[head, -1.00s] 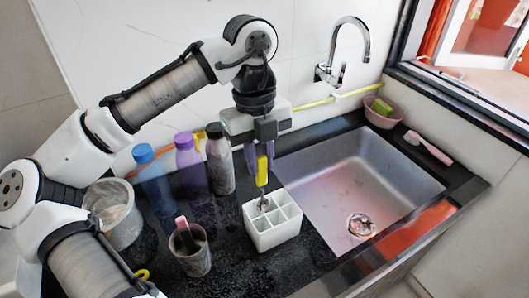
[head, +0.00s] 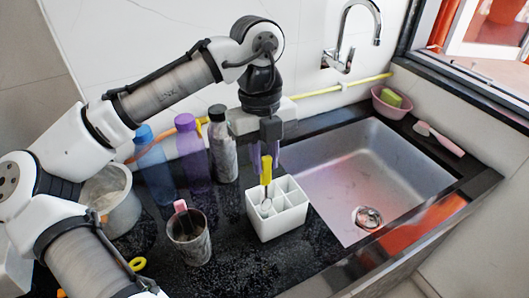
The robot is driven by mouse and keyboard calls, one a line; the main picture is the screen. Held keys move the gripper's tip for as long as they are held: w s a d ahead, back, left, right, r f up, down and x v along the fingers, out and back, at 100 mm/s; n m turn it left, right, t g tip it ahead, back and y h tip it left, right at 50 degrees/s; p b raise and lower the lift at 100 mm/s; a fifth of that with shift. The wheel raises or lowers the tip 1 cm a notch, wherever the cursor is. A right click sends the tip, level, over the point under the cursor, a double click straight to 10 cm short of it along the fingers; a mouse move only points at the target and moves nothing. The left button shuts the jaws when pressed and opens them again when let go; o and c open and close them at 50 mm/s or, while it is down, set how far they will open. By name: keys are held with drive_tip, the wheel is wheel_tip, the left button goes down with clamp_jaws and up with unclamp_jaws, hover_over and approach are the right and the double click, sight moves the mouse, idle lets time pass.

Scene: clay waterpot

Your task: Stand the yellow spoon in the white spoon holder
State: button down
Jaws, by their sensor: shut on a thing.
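The yellow spoon (head: 266,169) is upright, with its yellow handle at the top and its metal end pointing down. My gripper (head: 266,158) is shut on the handle, above the white spoon holder (head: 280,228). The holder is a white box with several open compartments, standing on the black counter left of the sink. The spoon's metal end shows at the back left compartment, below the level of the rim as far as I can see. Whether it touches the compartment floor is hidden.
A dark cup (head: 190,243) with a pink-handled item stands left of the holder. Blue (head: 153,165), purple (head: 192,155) and dark-capped (head: 222,145) bottles stand behind. A metal pot (head: 112,200) is at far left. The sink (head: 365,175) lies to the right.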

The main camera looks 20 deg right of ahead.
sight(264, 179)
drive_tip(key=shift+f+b, duration=1.3)
drive_tip(key=shift+f, duration=1.7)
drive_tip(key=c, duration=1.2)
unclamp_jaws()
wheel_tip(264, 179, up, 14)
drive_tip(key=w, duration=0.1)
drive_tip(key=shift+w+a+f+p, duration=0.15)
drive_tip(key=shift+w+p, duration=0.2)
drive_tip(key=shift+w, duration=0.05)
